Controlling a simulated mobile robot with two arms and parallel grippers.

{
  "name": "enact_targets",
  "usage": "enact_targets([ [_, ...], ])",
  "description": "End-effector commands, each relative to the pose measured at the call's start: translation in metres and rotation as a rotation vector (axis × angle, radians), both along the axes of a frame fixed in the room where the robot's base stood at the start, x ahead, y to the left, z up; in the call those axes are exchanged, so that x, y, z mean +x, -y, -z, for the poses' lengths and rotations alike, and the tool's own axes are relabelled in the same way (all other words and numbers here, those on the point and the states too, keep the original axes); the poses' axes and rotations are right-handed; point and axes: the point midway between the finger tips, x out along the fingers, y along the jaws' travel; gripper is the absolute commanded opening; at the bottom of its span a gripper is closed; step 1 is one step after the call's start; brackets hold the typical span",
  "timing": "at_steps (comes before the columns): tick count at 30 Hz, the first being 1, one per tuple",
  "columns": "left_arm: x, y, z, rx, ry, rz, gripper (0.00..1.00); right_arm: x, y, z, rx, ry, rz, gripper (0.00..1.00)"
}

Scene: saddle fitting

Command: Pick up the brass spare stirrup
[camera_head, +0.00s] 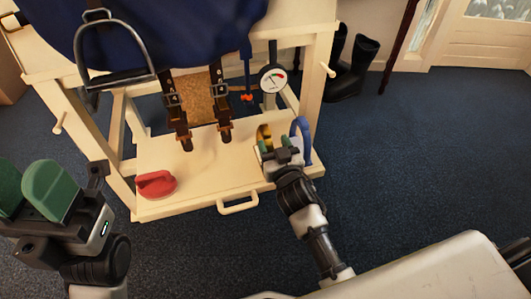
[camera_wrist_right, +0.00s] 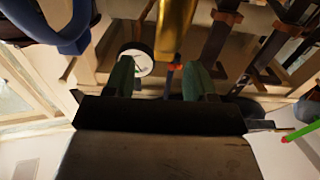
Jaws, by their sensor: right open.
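The brass spare stirrup (camera_head: 264,134) stands at the right of the wooden shelf, mostly hidden behind my right gripper. In the right wrist view, part of the brass stirrup (camera_wrist_right: 175,28) shows as a golden bar just beyond the fingertips, nearer the right finger. My right gripper (camera_head: 279,146) is open with green fingers apart; both fingers also show in the right wrist view (camera_wrist_right: 158,75). I cannot tell whether they touch the brass. My left gripper (camera_head: 25,188) is at the left, away from the shelf; its opening is unclear.
A blue stirrup-like piece (camera_head: 302,132) stands close right of my right gripper. A red one (camera_head: 155,184) lies at the shelf's left. Leather straps (camera_head: 221,115) and a dial gauge (camera_head: 271,78) hang behind. A steel stirrup (camera_head: 117,78) hangs upper left. Black boots (camera_head: 355,68) stand behind.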

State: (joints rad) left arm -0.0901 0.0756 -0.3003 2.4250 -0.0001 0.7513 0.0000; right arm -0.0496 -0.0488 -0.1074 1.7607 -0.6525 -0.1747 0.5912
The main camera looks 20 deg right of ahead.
Motion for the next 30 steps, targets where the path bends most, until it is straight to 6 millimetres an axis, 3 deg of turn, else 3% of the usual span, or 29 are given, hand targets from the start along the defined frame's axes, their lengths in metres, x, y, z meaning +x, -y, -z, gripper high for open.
enact_targets([
  [10, 0.001, 0.002, -0.01, 0.005, 0.082, -0.004, 0.43, 0.046, -0.005, 0.001, -0.003, 0.002, -0.001, 0.55],
  [19, 0.001, 0.002, -0.013, 0.007, 0.086, -0.005, 0.43, 0.051, -0.005, 0.0, 0.0, -0.001, 0.0, 0.55],
  [30, 0.001, 0.002, -0.013, 0.007, 0.086, -0.005, 0.43, 0.051, -0.005, 0.0, 0.0, -0.001, 0.0, 0.0],
])
